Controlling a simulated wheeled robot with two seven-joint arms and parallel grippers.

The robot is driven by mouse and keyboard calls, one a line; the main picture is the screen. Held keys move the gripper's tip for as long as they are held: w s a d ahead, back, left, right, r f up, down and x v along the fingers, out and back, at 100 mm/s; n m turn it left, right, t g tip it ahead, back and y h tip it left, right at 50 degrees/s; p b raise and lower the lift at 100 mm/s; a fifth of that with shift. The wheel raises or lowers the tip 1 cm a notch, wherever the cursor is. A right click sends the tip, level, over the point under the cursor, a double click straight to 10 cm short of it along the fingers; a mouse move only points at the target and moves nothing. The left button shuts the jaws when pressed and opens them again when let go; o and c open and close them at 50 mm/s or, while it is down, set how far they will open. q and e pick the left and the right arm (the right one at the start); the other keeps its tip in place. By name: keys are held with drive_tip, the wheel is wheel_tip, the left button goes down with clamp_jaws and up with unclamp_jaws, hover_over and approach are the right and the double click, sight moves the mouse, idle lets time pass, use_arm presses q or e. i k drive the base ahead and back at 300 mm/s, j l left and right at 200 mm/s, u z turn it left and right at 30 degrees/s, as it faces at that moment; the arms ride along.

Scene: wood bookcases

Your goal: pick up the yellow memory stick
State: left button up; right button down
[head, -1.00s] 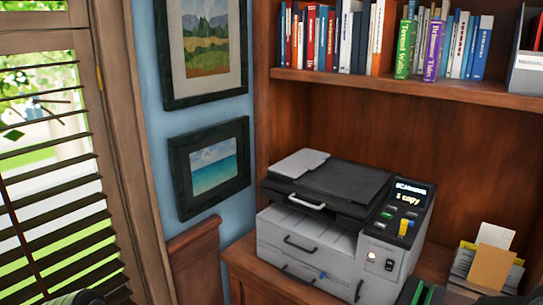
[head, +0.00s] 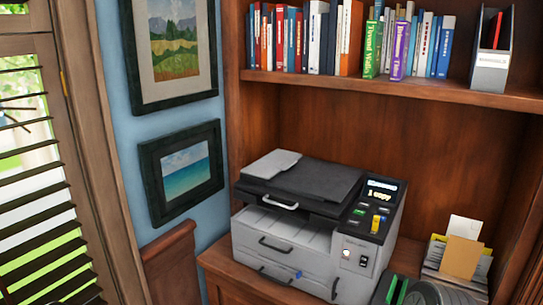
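The yellow memory stick (head: 376,224) is small and upright at the front of the printer's dark control panel. It appears to stick out of the panel; I cannot tell how deep it sits. The grey and black printer (head: 300,232) stands on the wooden cabinet top, and its lit screen (head: 382,190) reads "1 copy". Neither of my grippers shows in the head view, so whether they are open or shut is hidden.
A paper holder (head: 436,262) with envelopes stands right of the printer. A dark rounded thing and a green and black object (head: 391,290) show at the bottom edge, partly cut off. A bookshelf (head: 400,92) overhangs behind. Framed pictures hang left.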

sight(376, 219)
drive_tip(key=z, duration=0.45)
drive_tip(key=i+j+z, duration=0.1)
drive_tip(key=z, duration=0.35)
drive_tip(key=j+z, duration=0.1)
drive_tip(key=z, duration=0.4)
drive_tip(key=i+j+z, duration=0.1)
drive_tip(key=z, duration=0.35)
drive_tip(key=j+z, duration=0.1)
drive_tip(key=z, duration=0.35)
drive_tip(key=j+z, duration=0.1)
drive_tip(key=z, duration=0.35)
drive_tip(key=j+z, duration=0.25)
drive_tip(key=k+j+z, duration=0.2)
drive_tip(key=j, duration=0.25)
drive_tip(key=k+j+z, duration=0.1)
drive_tip(key=j+z, duration=0.15)
drive_tip(key=k+j+z, duration=0.2)
drive_tip(key=j, duration=0.25)
drive_tip(key=k+j, duration=0.1)
drive_tip(key=j, duration=0.15)
drive_tip(key=k+j, duration=0.15)
drive_tip(key=i+j, duration=0.1)
drive_tip(key=j, duration=0.3)
